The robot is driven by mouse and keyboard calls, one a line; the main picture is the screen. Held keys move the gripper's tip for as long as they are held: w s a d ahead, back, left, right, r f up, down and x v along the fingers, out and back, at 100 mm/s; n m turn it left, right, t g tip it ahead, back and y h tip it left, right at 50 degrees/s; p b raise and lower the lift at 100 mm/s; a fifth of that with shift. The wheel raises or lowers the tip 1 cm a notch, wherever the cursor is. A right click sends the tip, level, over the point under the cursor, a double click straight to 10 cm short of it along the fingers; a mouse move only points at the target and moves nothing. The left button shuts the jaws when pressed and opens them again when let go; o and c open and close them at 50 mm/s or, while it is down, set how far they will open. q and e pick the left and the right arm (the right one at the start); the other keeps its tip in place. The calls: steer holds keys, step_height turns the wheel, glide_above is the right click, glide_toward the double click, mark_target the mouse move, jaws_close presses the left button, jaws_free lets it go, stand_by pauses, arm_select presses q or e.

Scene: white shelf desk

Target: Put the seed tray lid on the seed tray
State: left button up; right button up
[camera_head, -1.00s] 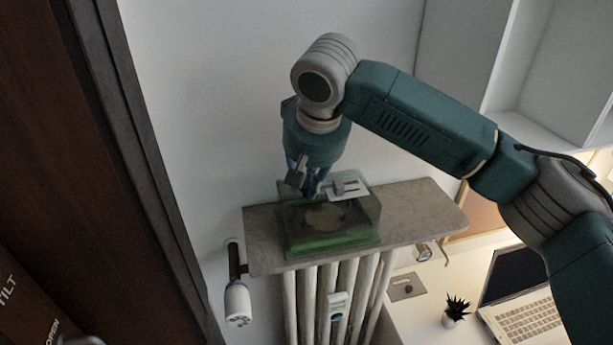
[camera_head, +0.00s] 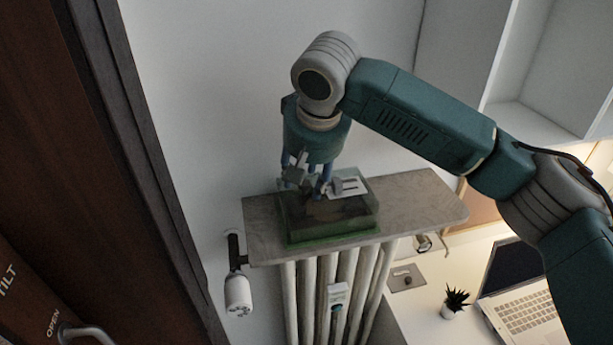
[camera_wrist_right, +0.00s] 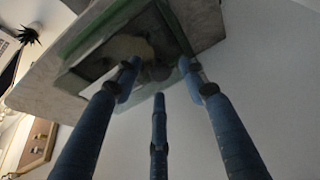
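The green seed tray (camera_head: 335,239) sits on the stone shelf above the radiator, with dark contents inside. The clear seed tray lid (camera_head: 366,207) is over the tray and looks low on it; I cannot tell whether it is fully seated. My right gripper (camera_head: 309,187) is just above the lid, pointing down, its fingers spread apart. In the right wrist view the gripper (camera_wrist_right: 160,78) shows spread blue fingers, with the tray's green rim (camera_wrist_right: 88,35) beyond them. The fingers hide part of the lid top. My left gripper is not in view.
The stone shelf (camera_head: 425,200) has free room right of the tray. Below are the white radiator (camera_head: 318,290) and its valve (camera_head: 238,295). A dark door is at the left. A laptop (camera_head: 525,305) and small plant (camera_head: 455,303) are on the desk at the lower right.

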steer(key=shift+r, duration=0.2)
steer(key=v, duration=1.1)
steer(key=shift+s+r, duration=0.25)
